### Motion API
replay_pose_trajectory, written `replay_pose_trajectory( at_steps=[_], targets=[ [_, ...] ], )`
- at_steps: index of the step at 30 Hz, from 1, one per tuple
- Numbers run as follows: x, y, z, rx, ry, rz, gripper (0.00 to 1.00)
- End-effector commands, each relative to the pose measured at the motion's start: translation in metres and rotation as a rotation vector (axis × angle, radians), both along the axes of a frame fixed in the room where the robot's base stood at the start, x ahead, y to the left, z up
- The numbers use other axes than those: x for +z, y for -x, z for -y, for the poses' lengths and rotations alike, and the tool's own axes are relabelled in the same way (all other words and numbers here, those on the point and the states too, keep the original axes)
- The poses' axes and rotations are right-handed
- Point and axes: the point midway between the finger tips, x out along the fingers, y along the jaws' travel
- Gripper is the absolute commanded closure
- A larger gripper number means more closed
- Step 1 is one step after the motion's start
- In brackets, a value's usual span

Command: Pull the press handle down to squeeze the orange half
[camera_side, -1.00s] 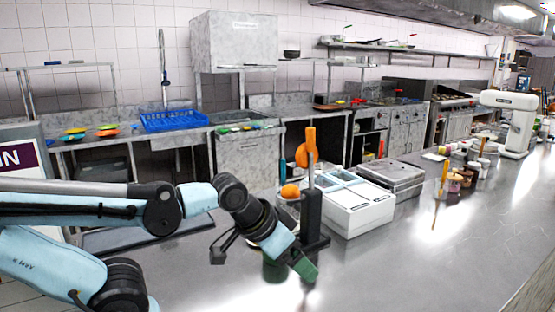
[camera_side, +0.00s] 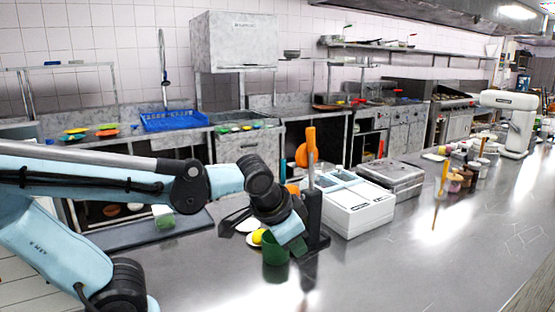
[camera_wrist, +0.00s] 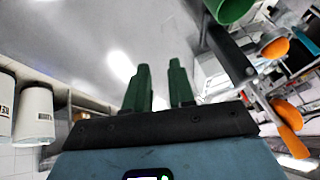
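The press (camera_side: 314,210) stands on the steel counter, a dark upright post with an orange handle (camera_side: 311,138) pointing up. In the wrist view the orange handle (camera_wrist: 288,115) is at the lower right. A rounded orange piece (camera_wrist: 274,47) shows above it; I cannot tell whether it is the orange half. My gripper (camera_wrist: 160,65) has two green fingers standing apart with nothing between them. In the side view my wrist is in front of the press and low, well below the handle top, and hides part of the press. The fingertips are hard to make out there.
A green cup (camera_side: 275,252) stands close below my wrist, with a yellow item (camera_side: 257,237) beside it. A white lidded container (camera_side: 352,212) and a metal box (camera_side: 392,180) stand right of the press. The front right counter is clear.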

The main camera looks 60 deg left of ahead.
Motion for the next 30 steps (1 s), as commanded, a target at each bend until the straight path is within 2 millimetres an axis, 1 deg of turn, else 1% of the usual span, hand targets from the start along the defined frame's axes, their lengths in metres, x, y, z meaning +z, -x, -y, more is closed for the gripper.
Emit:
replay_pose_trajectory(
  at_steps=[1, 4, 9, 15, 20, 24, 30],
  targets=[
    [0.006, -0.008, -0.004, -0.010, -0.060, -0.026, 0.84],
    [0.017, -0.020, -0.016, -0.015, -0.190, -0.078, 0.99],
    [0.040, -0.045, -0.032, -0.006, -0.408, -0.147, 1.00],
    [0.071, -0.076, -0.042, 0.036, -0.664, -0.200, 1.00],
    [0.098, -0.101, -0.041, 0.096, -0.865, -0.217, 1.00],
    [0.119, -0.120, -0.032, 0.161, -1.025, -0.212, 1.00],
    [0.140, -0.135, -0.016, 0.248, -1.183, -0.189, 1.00]
  ],
)
